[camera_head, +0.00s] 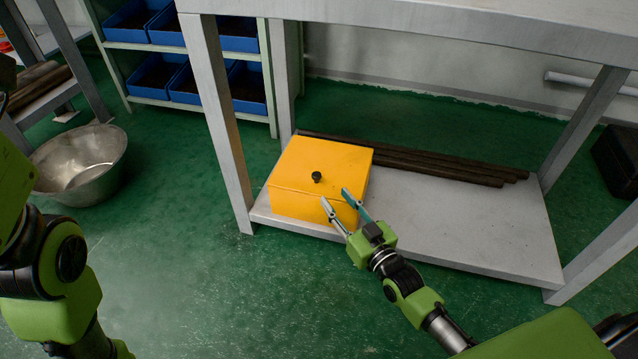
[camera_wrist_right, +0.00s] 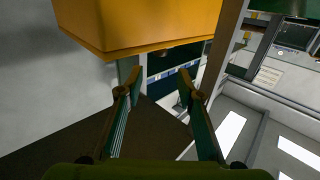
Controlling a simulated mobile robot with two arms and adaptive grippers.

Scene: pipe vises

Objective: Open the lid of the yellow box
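The yellow box (camera_head: 322,166) sits at the left end of the low grey shelf of a bench. Contact cannot be told. My left arm shows at the left, but its gripper is not in view.
The bench top (camera_head: 450,18) overhangs the shelf (camera_head: 470,225), and a bench leg (camera_head: 220,115) stands close left of the box. Dark pipes (camera_head: 430,165) lie along the shelf's back. A metal bowl (camera_head: 80,165) is on the green floor. The shelf right of the box is clear.

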